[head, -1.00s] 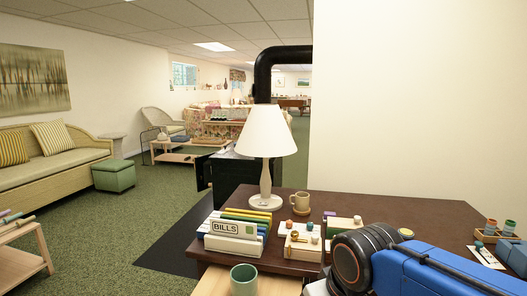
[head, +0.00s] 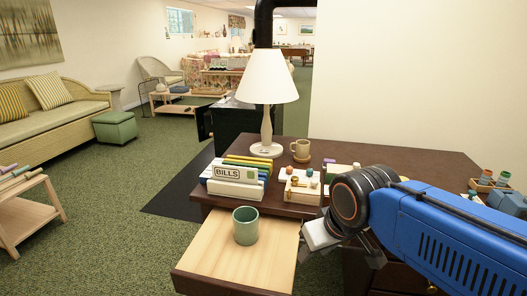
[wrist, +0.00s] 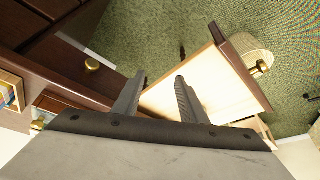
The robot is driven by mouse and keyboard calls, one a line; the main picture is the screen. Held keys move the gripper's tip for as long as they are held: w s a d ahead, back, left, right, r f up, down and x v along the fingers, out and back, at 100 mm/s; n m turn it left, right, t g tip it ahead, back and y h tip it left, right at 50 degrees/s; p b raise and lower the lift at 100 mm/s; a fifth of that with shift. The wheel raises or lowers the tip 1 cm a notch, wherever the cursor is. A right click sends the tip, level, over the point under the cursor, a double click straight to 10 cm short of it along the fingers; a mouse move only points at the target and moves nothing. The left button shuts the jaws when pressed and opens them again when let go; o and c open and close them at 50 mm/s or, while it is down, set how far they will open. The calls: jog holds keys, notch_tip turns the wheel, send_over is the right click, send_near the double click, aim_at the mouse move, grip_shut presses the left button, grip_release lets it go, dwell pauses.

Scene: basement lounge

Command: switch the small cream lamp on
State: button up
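A lamp with a cream-white shade (head: 267,77) and a pale turned base (head: 266,134) stands upright on the far left part of the dark desk (head: 333,154). I cannot tell whether it is lit, and no switch can be made out. My gripper (head: 345,250) is low at the desk's front edge, right of the pale pull-out board (head: 240,268) and well apart from the lamp. In the wrist view my gripper (wrist: 157,92) points downward with its two fingers apart and nothing between them. The lamp is not in the wrist view.
A green mug (head: 245,226) stands on the pull-out board. A bills organizer (head: 236,182) and a block with small items (head: 302,186) stand in front of the lamp. A tan mug (head: 301,150) is to its right. Green carpet (head: 110,200) lies open to the left.

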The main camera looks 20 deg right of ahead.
jog(key=shift+c, duration=0.3)
jog(key=c, duration=0.5)
jog(key=shift+w+r, duration=0.2)
jog(key=shift+w, duration=0.05)
grip_shut()
jog(key=w+d+r+m+h, duration=0.1)
jog(key=w+r, duration=0.2)
jog(key=w, duration=0.4)
jog(key=w+d+r+m+h, duration=0.1)
jog(key=w+r, duration=0.3)
jog(key=w, duration=0.3)
jog(key=w+d+r+m+h, duration=0.1)
jog(key=w+d+r, duration=0.1)
jog(key=w, duration=0.6)
jog(key=shift+r+t, duration=0.3)
jog(key=shift+r, duration=0.5)
jog(key=w+a+r+m+h, duration=0.1)
jog(key=w+r, duration=0.1)
jog(key=w, duration=0.9)
jog(key=w+a+r+m+t+h, duration=0.1)
jog(key=w+r+m+h, duration=0.1)
jog(key=w, duration=0.9)
jog(key=shift+w, duration=0.35)
